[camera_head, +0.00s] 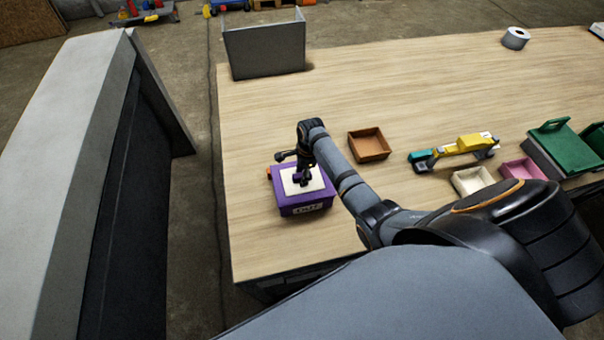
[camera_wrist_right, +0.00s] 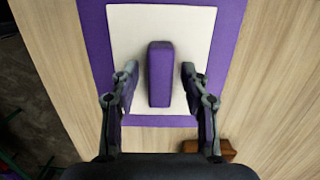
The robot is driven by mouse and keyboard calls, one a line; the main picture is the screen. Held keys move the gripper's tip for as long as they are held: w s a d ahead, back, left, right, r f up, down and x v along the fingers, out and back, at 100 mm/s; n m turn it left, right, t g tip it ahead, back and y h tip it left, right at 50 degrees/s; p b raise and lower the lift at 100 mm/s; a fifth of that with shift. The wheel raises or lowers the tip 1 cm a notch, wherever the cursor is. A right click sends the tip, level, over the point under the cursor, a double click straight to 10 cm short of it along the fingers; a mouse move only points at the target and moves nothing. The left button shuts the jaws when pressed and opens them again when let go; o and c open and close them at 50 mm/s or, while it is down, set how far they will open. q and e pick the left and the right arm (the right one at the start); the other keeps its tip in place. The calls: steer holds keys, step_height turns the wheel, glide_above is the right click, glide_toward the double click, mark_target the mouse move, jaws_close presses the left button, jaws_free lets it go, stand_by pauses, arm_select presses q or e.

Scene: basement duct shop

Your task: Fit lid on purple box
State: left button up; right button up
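The purple box (camera_head: 301,207) stands near the table's front left corner, with a light label on its front side. Its top shows a purple border around a white panel (camera_head: 290,184), which also appears in the wrist view (camera_wrist_right: 125,30). A purple handle block (camera_wrist_right: 160,75) rises from the middle of that panel. I cannot tell whether the top is a lid fully seated. My right gripper (camera_head: 302,178) points down over the panel. In the wrist view its fingers (camera_wrist_right: 159,80) are spread on both sides of the handle, with gaps showing. My left gripper is out of view.
A small orange-brown piece (camera_wrist_right: 209,149) lies beside the box. A brown tray (camera_head: 369,145), a yellow-and-teal item (camera_head: 455,151), cream (camera_head: 472,181) and pink trays (camera_head: 522,170), and a green lid (camera_head: 565,145) stand to the right. A grey bin (camera_head: 265,50) stands behind. The middle back table is clear.

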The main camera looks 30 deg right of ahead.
steer(key=shift+r, duration=0.1)
step_height(320, 180, up, 13)
steer(key=d+b, duration=0.1)
steer(key=b, duration=0.1)
steer(key=shift+s+d, duration=0.15)
steer(key=shift+d, duration=0.05)
steer(key=shift+s, duration=0.1)
stand_by(0.4)
